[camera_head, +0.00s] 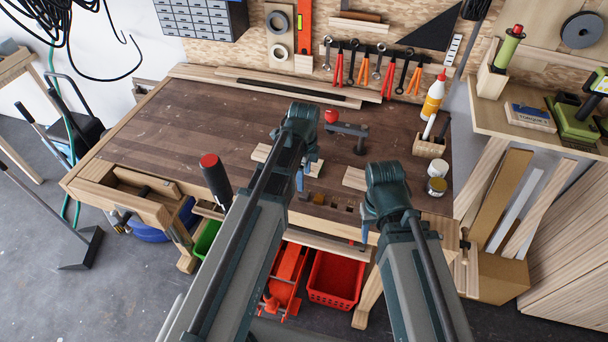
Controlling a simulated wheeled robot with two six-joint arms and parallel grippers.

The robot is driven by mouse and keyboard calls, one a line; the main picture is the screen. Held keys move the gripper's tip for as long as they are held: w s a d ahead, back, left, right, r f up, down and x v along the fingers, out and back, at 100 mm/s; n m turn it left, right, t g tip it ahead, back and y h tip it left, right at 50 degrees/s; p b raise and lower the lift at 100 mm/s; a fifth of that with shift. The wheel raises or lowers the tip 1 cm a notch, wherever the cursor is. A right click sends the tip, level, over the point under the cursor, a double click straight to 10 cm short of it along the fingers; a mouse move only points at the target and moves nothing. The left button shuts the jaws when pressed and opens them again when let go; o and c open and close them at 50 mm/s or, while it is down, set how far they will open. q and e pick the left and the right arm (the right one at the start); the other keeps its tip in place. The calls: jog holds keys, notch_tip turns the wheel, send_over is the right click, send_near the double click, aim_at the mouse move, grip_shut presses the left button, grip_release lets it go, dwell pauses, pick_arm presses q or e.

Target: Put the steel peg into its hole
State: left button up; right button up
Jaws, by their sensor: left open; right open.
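My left gripper (303,178) points down over the front middle of the wooden workbench (200,120), mostly hidden behind its own arm; it is open. My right gripper (365,232) is at the bench's front edge, largely covered by its wrist, and is open. I cannot pick out the steel peg or its hole in this view; they may be hidden by my arms or too small. Pale wooden pieces lie near the grippers: one left of my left wrist (261,152), one just right of the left gripper (316,168), one between the arms (355,178).
A dark clamp-like tool (347,130) and a red ball (331,115) are behind the grippers. A dark red-topped cylinder (215,180) stands front left. A glue bottle (433,96), wooden holder (429,147) and jars (437,168) stand right.

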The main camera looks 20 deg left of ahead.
pick_arm(q)
notch_tip(320, 180, up, 7)
jog(key=p, duration=0.5)
jog(key=shift+p, duration=0.4)
pick_arm(e)
notch_tip(320, 180, up, 7)
